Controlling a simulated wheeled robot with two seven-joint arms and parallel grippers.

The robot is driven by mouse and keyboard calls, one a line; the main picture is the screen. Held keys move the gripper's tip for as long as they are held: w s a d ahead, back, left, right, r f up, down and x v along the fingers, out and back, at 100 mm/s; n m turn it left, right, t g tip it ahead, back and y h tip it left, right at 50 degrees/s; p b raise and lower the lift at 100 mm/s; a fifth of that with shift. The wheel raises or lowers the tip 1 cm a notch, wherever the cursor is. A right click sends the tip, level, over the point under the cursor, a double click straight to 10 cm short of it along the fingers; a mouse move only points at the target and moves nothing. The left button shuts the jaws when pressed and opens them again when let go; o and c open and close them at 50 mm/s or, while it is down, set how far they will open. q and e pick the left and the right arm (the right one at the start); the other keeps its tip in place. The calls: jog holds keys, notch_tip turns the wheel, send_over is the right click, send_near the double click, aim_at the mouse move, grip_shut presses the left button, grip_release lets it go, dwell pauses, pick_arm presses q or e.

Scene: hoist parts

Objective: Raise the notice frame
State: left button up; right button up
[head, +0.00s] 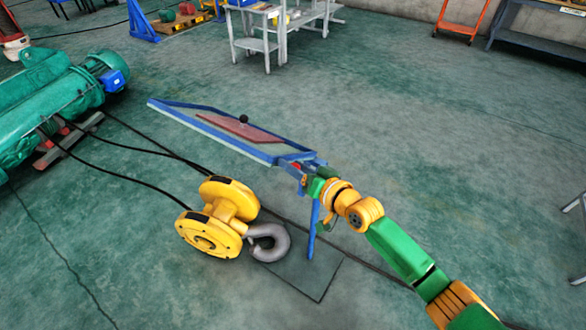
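The notice frame (170,112) is a blue rectangular frame on a blue post (313,228), with a dark base plate (325,275) on the floor. The frame lies tilted, close to flat, with its long side running toward the upper left. My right gripper (303,167) is at the frame's near right corner, by the top of the post. Its fingers are small and partly hidden, so I cannot tell whether they are closed on the frame. My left gripper is out of view.
A yellow hoist block (225,205) with a grey hook (268,243) stands just left of the post. Black cables (145,148) run across the floor to a green hoist machine (50,105) at left. Workbenches (285,25) stand behind. Floor at right is mostly clear.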

jog(key=shift+o, duration=0.8)
jog(key=shift+d+f, duration=0.1)
jog(key=shift+f, duration=0.05)
jog(key=shift+s+d, duration=0.1)
jog(key=shift+s, duration=0.1)
jog(key=v, duration=0.6)
jog(key=shift+s+d, duration=0.15)
jog(key=shift+d, duration=0.15)
